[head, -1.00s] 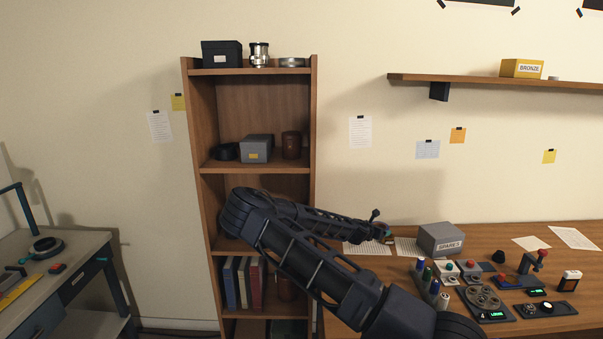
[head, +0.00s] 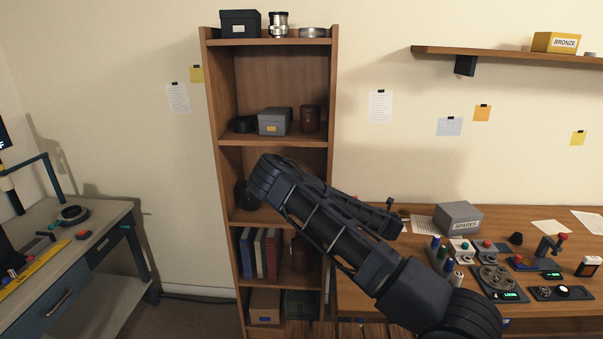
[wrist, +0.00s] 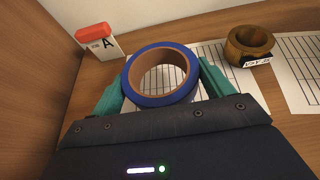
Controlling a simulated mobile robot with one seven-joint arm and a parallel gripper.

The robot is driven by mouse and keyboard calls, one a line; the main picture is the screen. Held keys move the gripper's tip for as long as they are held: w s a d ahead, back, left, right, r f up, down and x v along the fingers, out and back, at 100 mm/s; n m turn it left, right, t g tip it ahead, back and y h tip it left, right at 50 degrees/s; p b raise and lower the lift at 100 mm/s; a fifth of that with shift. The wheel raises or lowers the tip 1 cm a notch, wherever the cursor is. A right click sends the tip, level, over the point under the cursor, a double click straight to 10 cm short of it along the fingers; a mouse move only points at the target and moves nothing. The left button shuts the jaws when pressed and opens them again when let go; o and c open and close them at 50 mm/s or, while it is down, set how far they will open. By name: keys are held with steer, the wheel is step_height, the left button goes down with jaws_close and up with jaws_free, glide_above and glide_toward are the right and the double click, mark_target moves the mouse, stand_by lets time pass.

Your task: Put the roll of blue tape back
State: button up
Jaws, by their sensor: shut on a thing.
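In the wrist view, the roll of blue tape (wrist: 160,77), blue outside with a tan core, sits between the teal fingers of my gripper (wrist: 163,88). The fingers are shut on its two sides. Behind it lie a ruled white sheet and a wooden surface; whether the roll touches them I cannot tell. In the head view my arm reaches in front of the tall bookcase to the left part of the wooden desk. The gripper and the roll are hidden there behind my arm links.
A brown ring with a label (wrist: 248,45) and a red-topped block marked A (wrist: 98,42) stand near the roll. A wooden panel rises at left. The SPARES box (head: 457,217) and several devices occupy the desk (head: 385,299). The bookcase (head: 226,180) holds boxes and books.

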steer(key=s+a+r+m+h, duration=0.15)
steer(key=s+a+r, duration=0.25)
steer(key=s+a, duration=0.45)
steer(key=s+a+r+m+h, duration=0.1)
steer(key=s+a+r+h, duration=0.15)
steer(key=s+a, duration=0.55)
steer(key=w+a+n+y, duration=0.1)
steer(key=w+a+y, duration=0.1)
steer(key=a, duration=0.6)
steer(key=w+a+r+n+y, duration=0.1)
steer(key=w+a+n+y, duration=0.1)
steer(key=w+a, duration=0.2)
steer(key=w+a+n+y, duration=0.2)
steer(key=w+a+y, duration=0.1)
steer(key=a, duration=0.8)
steer(key=shift+a+r, duration=0.2)
steer(key=shift+a, duration=0.1)
steer(key=w+a+r, duration=0.3)
steer(key=w+r, duration=0.2)
steer(key=w, duration=0.5)
steer(key=shift+f, duration=5)
steer(key=shift+f, duration=0.1)
